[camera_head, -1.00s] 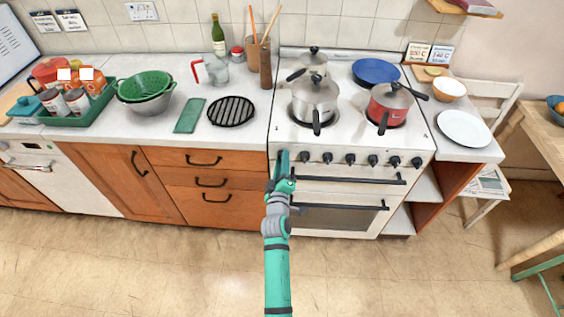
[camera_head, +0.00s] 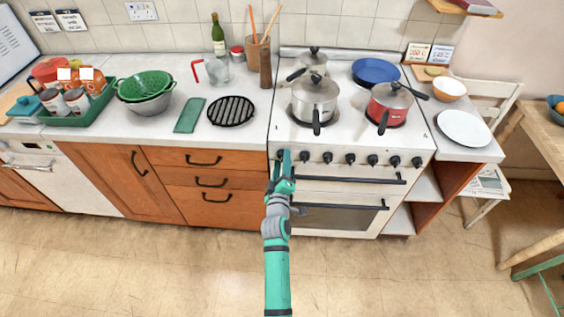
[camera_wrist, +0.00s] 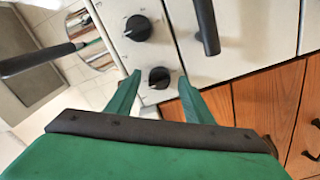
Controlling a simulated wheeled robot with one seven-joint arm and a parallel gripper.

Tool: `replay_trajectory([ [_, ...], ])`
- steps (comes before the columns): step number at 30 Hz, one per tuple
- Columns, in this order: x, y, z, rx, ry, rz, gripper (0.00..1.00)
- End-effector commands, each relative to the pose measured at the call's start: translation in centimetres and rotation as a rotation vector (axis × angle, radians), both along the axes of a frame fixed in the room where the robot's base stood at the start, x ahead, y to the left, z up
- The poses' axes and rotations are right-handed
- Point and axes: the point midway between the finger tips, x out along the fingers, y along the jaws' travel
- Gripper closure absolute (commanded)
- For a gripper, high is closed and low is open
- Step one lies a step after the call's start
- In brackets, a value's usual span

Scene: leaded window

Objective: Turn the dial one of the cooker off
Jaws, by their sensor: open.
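The white cooker (camera_head: 345,215) has a row of black dials along its front panel. In the wrist view one dial (camera_wrist: 160,77), at the panel end beside the wooden drawers, shows between my gripper's fingertips; whether they touch it is unclear. In the head view my green gripper (camera_head: 283,155) is at the left end of the panel and covers that dial. My gripper is open, its fingers (camera_wrist: 158,80) on either side of the dial. The neighbouring dial (camera_wrist: 138,28) is in the wrist view and in the head view (camera_head: 304,157).
The oven handle (camera_head: 350,179) juts out below the dials, to the right of my gripper. A steel pan (camera_head: 312,100) and a red pan (camera_head: 387,103) stand on the hob above. Wooden drawers (camera_head: 210,182) are to the left. The floor in front is clear.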

Motion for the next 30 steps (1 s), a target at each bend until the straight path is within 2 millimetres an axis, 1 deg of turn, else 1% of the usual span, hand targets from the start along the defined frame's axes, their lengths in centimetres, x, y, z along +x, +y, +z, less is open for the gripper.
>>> replay_trajectory([
  [5,-2.4,0.0,-0.1,0.001,0.002,0.000,0.53],
  [12,-6.7,0.0,-0.1,0.000,0.002,0.000,0.53],
  [15,-8.2,0.0,-0.1,-0.001,0.002,0.000,0.53],
  [18,-9.3,0.0,-0.1,-0.001,0.001,0.000,0.53],
  [24,-10.3,0.0,0.0,-0.001,0.001,0.000,0.53],
  [30,-10.4,0.0,0.0,-0.001,0.001,0.000,0.53],
])
